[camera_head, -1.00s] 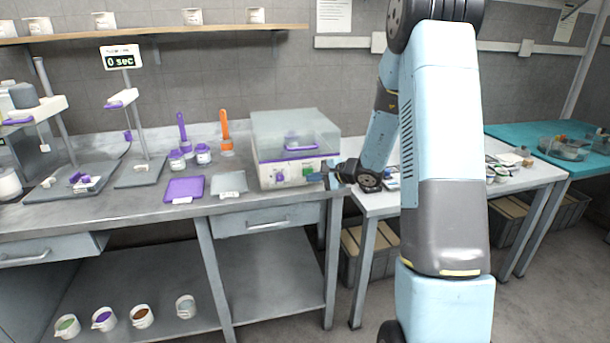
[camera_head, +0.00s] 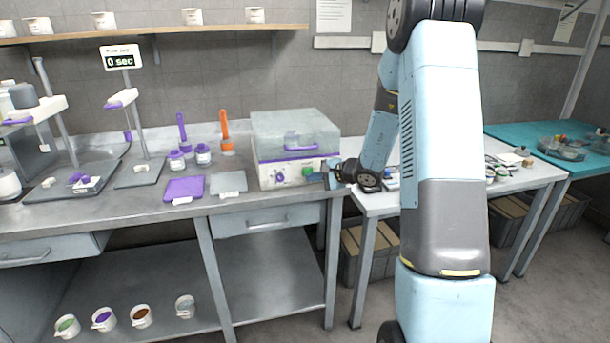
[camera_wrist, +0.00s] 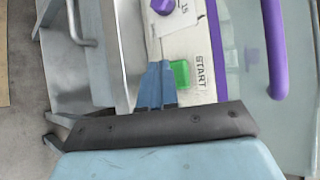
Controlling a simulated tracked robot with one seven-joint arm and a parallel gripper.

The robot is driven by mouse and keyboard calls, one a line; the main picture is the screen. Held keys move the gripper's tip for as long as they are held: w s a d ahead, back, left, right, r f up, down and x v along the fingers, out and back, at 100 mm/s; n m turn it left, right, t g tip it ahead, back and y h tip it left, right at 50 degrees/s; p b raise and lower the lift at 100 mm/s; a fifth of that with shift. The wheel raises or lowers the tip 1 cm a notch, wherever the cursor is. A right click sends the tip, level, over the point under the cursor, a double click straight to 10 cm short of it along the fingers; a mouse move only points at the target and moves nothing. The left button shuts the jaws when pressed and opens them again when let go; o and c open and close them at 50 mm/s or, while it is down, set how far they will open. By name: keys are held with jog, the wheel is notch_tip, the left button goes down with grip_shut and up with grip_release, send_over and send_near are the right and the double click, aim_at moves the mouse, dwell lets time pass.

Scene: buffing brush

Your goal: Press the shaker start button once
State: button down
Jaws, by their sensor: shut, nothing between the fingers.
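The shaker (camera_head: 283,179) is a white box with purple trim and a clear lid, standing at the right end of the grey bench. Its green start button (camera_head: 307,171) is on the front panel at the right. In the wrist view the green button (camera_wrist: 181,73) is beside the word START. My gripper (camera_head: 326,178) is close to the right of the button in the head view. In the wrist view its blue fingers (camera_wrist: 157,78) are shut and empty, with their tips just left of the button. I cannot tell whether they touch the panel.
A purple knob (camera_wrist: 163,6) is on the same panel. The lid has a purple handle (camera_head: 301,147). A grey pad (camera_head: 229,182) and a purple pad (camera_head: 185,189) lie left of the shaker. A white table (camera_head: 385,203) stands to the right. A display (camera_head: 121,57) reads 0 sec.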

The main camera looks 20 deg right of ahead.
jog(key=shift+w, duration=0.15)
jog(key=shift+w, duration=0.25)
